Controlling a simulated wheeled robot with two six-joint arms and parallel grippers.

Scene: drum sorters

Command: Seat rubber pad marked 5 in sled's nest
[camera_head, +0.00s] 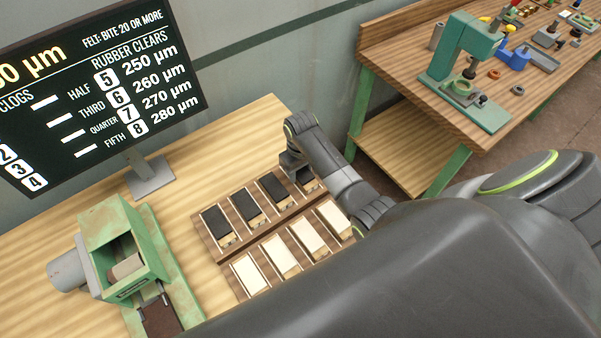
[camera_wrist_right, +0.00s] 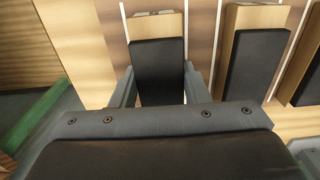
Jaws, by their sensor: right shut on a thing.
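Several dark rubber pads lie in the back row of a wooden rack (camera_head: 210,247); their marks are too small to read. My right gripper (camera_head: 300,160) is at the rightmost dark pad (camera_head: 306,177). In the right wrist view, my right gripper (camera_wrist_right: 158,88) has its fingers on both sides of this dark pad (camera_wrist_right: 158,62) and is shut on it. The pad still appears to be over its rack place; whether it is lifted I cannot tell. The green drum sorter (camera_head: 130,250) stands at left, with a dark brown sled-like part (camera_head: 160,316) at its front; its nest is not clear. My left gripper is not in view.
Several pale felt pads (camera_head: 282,256) fill the rack's front row. A sign screen (camera_head: 95,85) on a grey foot (camera_head: 150,177) stands behind. Bare table lies between sorter and rack. Another bench (camera_head: 400,62) with a green press (camera_head: 463,60) is at right.

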